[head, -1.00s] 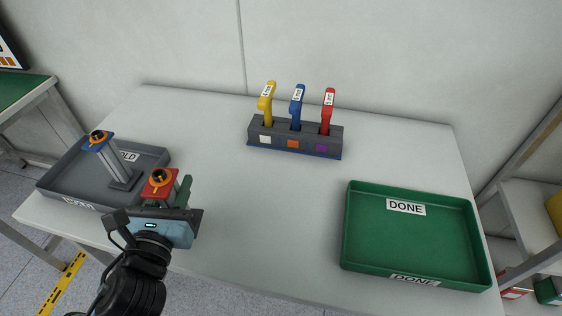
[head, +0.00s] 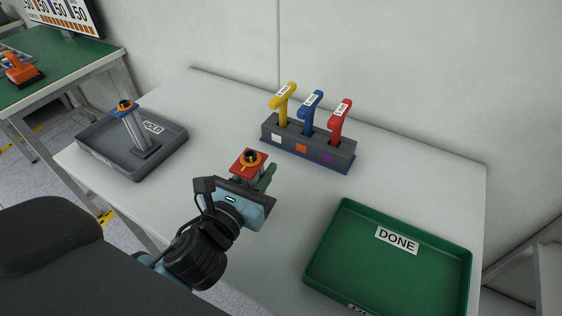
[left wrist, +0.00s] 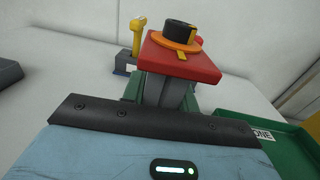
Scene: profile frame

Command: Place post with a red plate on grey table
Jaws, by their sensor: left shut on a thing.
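The post with a red plate (head: 240,166) has an orange ring and a black knob on top. It stands roughly upright in my left gripper (head: 254,178), which is shut on it below the plate. The left wrist view shows the red plate (left wrist: 180,62) close up, with the grey post under it between green fingers. The grey table (head: 215,115) is below; whether the post's foot touches it is hidden by the gripper. My right gripper is not in view.
A grey HOLD tray (head: 97,158) at the left holds a post with a blue plate (head: 124,108). A dark rack (head: 283,146) with yellow, blue and red tools stands behind the gripper. A green DONE tray (head: 345,215) is at right.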

